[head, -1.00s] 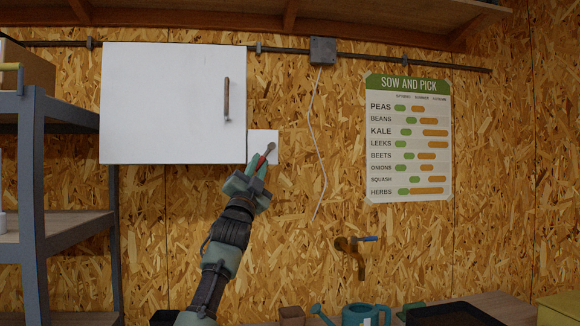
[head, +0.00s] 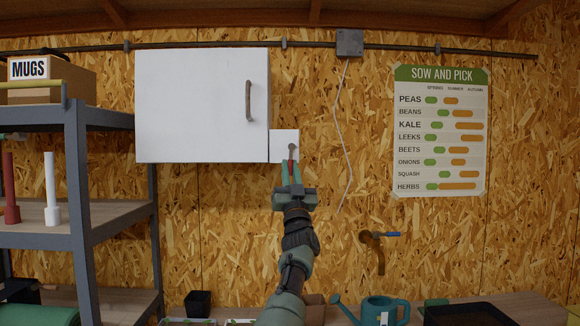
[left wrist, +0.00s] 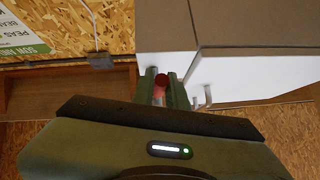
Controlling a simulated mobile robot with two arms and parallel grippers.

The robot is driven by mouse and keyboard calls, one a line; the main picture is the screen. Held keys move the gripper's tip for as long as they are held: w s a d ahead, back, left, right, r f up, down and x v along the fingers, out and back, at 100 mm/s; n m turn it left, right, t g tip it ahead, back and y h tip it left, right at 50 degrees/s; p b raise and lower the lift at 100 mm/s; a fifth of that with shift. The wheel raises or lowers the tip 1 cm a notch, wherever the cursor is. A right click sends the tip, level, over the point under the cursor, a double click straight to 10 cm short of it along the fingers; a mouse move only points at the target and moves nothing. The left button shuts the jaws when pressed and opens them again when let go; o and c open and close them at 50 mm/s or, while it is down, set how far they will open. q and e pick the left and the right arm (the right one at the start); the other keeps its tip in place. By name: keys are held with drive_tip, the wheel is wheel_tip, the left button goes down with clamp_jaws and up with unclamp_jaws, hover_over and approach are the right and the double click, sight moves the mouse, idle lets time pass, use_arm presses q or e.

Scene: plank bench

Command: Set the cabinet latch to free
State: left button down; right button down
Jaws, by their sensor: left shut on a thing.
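The white cabinet (head: 195,110) hangs on the wall with its door shut and a bar handle (head: 248,100) on the door's right. A white latch plate (head: 280,139) sits against its lower right edge. The latch lever (head: 291,149) has a grey pivot and a red end, and it points about straight down. My left gripper (head: 291,168) is shut on the lever's red end from below. In the left wrist view the red end (left wrist: 161,81) shows between the fingers. The fingers hide part of the lever. No marks on the plate are readable. My right gripper is out of view.
A grey shelf unit (head: 79,170) with a MUGS box (head: 52,84) stands at the left. A cable (head: 341,120) and a tap (head: 376,245) are on the wall to the right. A watering can (head: 385,310) stands on the bench below. The wall around the latch is clear.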

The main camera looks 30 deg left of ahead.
sight(291, 173)
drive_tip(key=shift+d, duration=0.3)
use_arm(q)
drive_tip(key=c, duration=1.4)
unclamp_jaws()
drive_tip(key=shift+w, duration=0.1)
